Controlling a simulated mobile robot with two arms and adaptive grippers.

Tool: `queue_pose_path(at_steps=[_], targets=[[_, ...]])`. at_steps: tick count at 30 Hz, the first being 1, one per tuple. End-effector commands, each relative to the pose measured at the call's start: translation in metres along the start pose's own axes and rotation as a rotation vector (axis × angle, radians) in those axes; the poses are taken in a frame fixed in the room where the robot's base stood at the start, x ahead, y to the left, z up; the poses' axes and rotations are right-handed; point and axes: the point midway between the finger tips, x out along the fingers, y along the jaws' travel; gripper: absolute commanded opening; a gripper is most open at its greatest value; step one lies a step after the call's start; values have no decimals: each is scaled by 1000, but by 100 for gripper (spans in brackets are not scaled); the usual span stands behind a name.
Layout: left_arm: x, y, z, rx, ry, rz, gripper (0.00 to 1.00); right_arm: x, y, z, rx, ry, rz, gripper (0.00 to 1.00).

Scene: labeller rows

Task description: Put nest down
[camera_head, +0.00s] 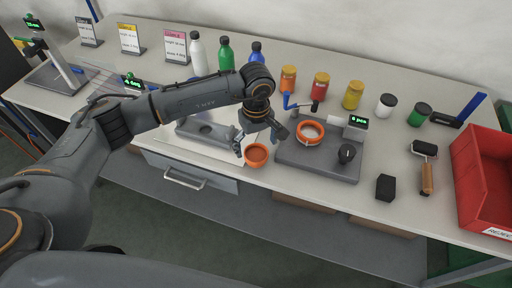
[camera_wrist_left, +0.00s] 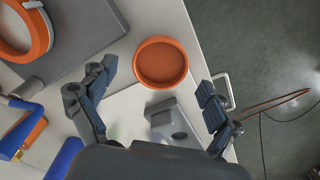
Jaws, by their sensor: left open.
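The nest appears to be the orange round cup (camera_head: 257,156) near the table's front edge, beside a dark grey station plate (camera_head: 320,172). In the left wrist view the orange cup (camera_wrist_left: 161,62) looks shallow and empty, and seems to sit on the table. My left gripper (camera_head: 260,144) is open just behind and above it. In the wrist view its fingers stand apart on either side of the cup's near side, with no clear contact. An orange ring (camera_head: 309,132) lies on the station plate; it also shows in the wrist view (camera_wrist_left: 38,45). My right gripper is not in view.
A grey block with a round recess (camera_head: 222,133) is left of the cup. Several bottles and jars line the back. A black block (camera_head: 385,187), a roller (camera_head: 426,175) and a red crate (camera_head: 462,185) are at the right. A drawer handle (camera_head: 185,180) sticks out below the front edge.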

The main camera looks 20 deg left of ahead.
Motion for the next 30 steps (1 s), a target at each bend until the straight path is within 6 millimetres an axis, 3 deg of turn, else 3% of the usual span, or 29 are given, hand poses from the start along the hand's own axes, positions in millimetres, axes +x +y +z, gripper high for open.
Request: queue_pose_path(at_steps=[3,13,19,30], targets=[[-24,1,-1,1,6,5,90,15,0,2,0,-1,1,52],[-88,0,-1,1,4,2,90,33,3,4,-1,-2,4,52],[-102,0,0,0,2,-1,90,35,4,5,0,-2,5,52],[-103,0,0,0,1,-1,90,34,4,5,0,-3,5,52]])
